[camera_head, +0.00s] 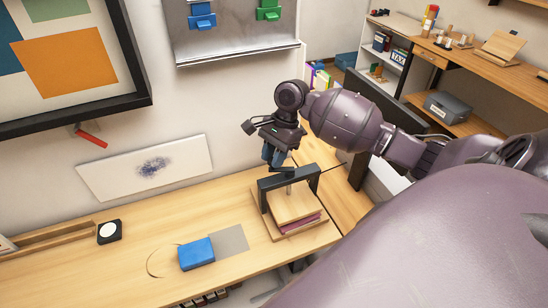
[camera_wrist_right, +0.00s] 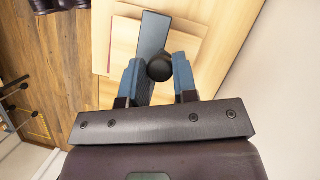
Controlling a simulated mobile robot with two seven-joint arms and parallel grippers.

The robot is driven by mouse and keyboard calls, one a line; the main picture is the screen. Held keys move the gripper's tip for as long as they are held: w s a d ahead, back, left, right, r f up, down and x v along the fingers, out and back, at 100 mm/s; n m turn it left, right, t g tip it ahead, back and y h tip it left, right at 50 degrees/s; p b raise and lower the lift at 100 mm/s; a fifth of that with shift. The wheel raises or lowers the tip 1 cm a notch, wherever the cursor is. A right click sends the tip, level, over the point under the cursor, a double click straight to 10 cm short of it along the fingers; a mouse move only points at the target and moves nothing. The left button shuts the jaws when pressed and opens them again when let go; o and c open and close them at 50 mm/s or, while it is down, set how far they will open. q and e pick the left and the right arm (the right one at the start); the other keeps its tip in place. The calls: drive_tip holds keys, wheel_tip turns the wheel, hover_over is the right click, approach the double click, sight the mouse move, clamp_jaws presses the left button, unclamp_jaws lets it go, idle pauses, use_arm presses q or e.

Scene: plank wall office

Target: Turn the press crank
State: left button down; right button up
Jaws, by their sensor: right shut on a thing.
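The press (camera_head: 296,205) stands at the right end of the wooden desk. It has a black frame, a wooden pressing plate and a wooden base, with a dark reddish layer (camera_head: 298,222) between them. Its black crank (camera_head: 283,169) sits on top of the frame. My right gripper (camera_head: 272,156) reaches down to the crank from above. In the right wrist view, the blue-grey fingers (camera_wrist_right: 157,80) are shut on the crank's round black knob (camera_wrist_right: 160,68), one finger on each side. My left gripper is not in view.
A blue block (camera_head: 196,254) lies beside a grey sheet (camera_head: 229,240) on the desk (camera_head: 120,262). A black round-faced object (camera_head: 109,231) stands farther left. The wall is close behind the press. A shelf unit (camera_head: 460,115) stands at the right.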

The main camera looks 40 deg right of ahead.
drive_tip(key=s+d+m+t+h, duration=0.1)
drive_tip(key=d+m+t+h, duration=0.3)
drive_tip(key=m, duration=1.7)
drive_tip(key=shift+d+m+t+h, duration=0.35)
drive_tip(key=shift+d+h, duration=0.45)
drive_tip(key=shift+d, duration=0.7)
drive_tip(key=shift+s+f, duration=0.1)
drive_tip(key=o, duration=0.9)
drive_tip(key=shift+d, duration=0.1)
